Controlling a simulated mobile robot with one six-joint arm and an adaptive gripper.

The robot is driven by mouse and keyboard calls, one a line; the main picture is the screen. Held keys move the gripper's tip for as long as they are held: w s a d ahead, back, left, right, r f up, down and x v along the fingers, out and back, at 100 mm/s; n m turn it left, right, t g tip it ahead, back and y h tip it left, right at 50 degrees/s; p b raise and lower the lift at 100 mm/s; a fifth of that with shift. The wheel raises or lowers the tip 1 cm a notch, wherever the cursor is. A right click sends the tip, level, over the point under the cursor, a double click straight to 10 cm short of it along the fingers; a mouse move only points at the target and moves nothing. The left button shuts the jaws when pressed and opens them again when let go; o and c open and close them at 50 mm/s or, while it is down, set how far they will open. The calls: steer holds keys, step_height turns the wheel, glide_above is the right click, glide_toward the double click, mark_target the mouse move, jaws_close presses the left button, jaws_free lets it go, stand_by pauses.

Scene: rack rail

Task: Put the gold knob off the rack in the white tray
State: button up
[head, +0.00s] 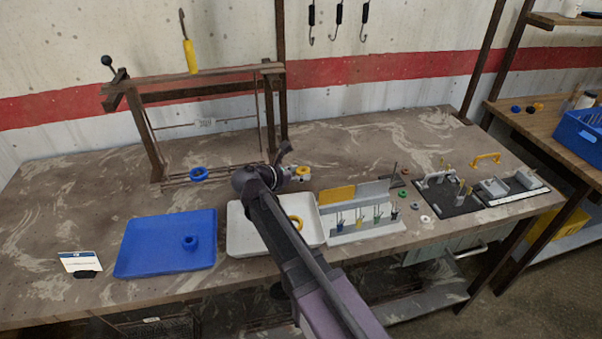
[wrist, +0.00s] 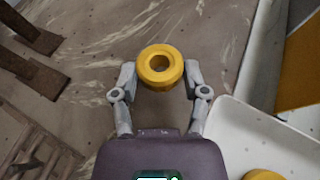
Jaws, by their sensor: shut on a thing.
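A gold knob (wrist: 160,65), a thick ring with a dark hole, sits between the fingertips of my gripper (wrist: 160,80), which is shut on it. In the head view the held knob (head: 303,171) is above the table, to the right of the rack (head: 158,150) and just behind the white tray (head: 240,238). A second gold ring (head: 296,222) lies in the white tray, partly hidden by my arm; its edge shows in the wrist view (wrist: 263,175). A blue knob (head: 198,174) is at the rack's low front rail.
A blue tray (head: 150,250) with a blue ring (head: 190,242) lies left of the white tray. A white holder with small coloured tools (head: 360,226) stands close to its right. A card (head: 78,262) stands at the front left. The table behind the holder is mostly clear.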

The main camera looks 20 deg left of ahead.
steer(key=w, duration=0.5)
steer(key=shift+w+a+f, duration=0.25)
steer(key=shift+f+b, duration=0.15)
steer(key=shift+b, duration=0.15)
steer(key=shift+f+b, duration=1.65)
steer(key=shift+b, duration=0.05)
steer(key=shift+f, duration=0.1)
steer(key=o, duration=1.2)
steer(key=shift+c, duration=0.2)
